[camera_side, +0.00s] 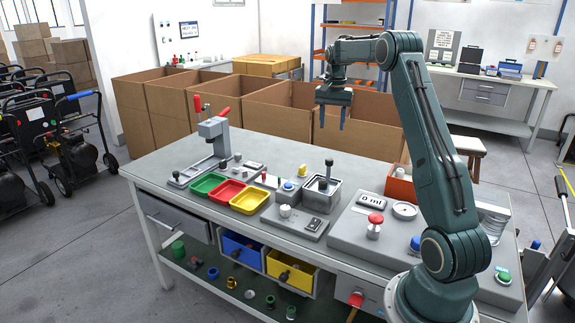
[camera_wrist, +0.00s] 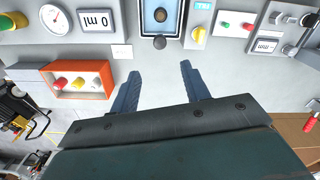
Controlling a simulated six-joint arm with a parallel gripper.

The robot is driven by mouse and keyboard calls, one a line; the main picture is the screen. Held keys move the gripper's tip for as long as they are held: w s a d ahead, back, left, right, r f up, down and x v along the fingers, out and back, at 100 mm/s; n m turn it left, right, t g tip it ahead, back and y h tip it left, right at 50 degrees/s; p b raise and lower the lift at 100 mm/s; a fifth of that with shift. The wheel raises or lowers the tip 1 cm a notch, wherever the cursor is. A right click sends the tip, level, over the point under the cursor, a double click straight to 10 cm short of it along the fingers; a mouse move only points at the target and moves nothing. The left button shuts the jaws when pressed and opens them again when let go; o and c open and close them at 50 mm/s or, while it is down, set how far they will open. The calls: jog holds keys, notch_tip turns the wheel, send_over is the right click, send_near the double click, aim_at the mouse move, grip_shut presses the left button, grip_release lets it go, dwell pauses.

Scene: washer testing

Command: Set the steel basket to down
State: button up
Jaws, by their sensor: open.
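A square steel tank (camera_side: 308,201) stands on the bench, with a thin upright rod topped by a dark knob (camera_side: 328,162) rising above its rim. I take the rod and knob as the steel basket's handle; the basket body is mostly hidden in the tank, so its height is unclear. In the wrist view the tank (camera_wrist: 145,52) is at top centre, with the dark knob (camera_wrist: 160,42) over it. My gripper (camera_side: 332,119) is open and empty, well above the bench, higher than the knob and apart from it. Its two blue fingers (camera_wrist: 158,72) also show in the wrist view.
Green, red and yellow trays (camera_side: 248,201) and a red-handled press (camera_side: 214,132) stand left of the tank. A grey console with a red button (camera_side: 375,221) and an orange box (camera_side: 400,187) are at right. Cardboard boxes (camera_side: 268,107) line the bench's back.

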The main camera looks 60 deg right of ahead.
aim_at(329, 160)
notch_tip(329, 160, down, 13)
jog(key=shift+r, duration=0.15)
dwell(0.4)
grip_shut()
